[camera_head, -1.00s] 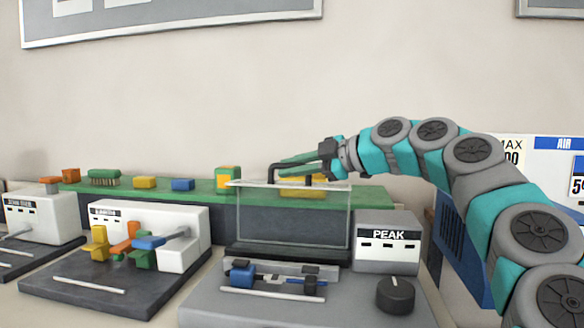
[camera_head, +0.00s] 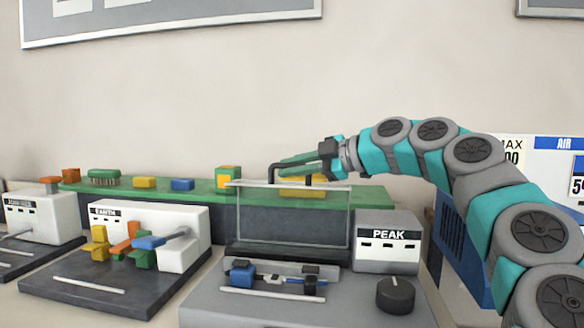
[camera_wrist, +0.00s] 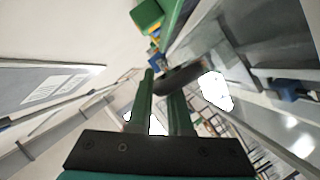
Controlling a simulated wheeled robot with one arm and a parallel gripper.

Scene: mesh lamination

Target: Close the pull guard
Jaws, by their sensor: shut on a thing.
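The pull guard (camera_head: 293,212) is a clear upright panel with a pale frame, standing raised at the back of the grey PEAK machine (camera_head: 210,306). A dark handle (camera_head: 273,174) sits along its top edge. My gripper (camera_head: 283,165) reaches in from the right at the top of the guard, its green fingers at the handle. In the wrist view my gripper (camera_wrist: 166,85) is shut on the dark handle bar (camera_wrist: 182,77) between its fingertips. Blue and black clamped parts (camera_head: 275,280) lie in the machine in front of the guard.
A PEAK box (camera_head: 387,246) and a black knob (camera_head: 396,295) stand right of the guard. Behind it a green shelf (camera_head: 205,188) holds several coloured blocks and a brush (camera_head: 104,177). A second machine with levers (camera_head: 135,240) stands at the left.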

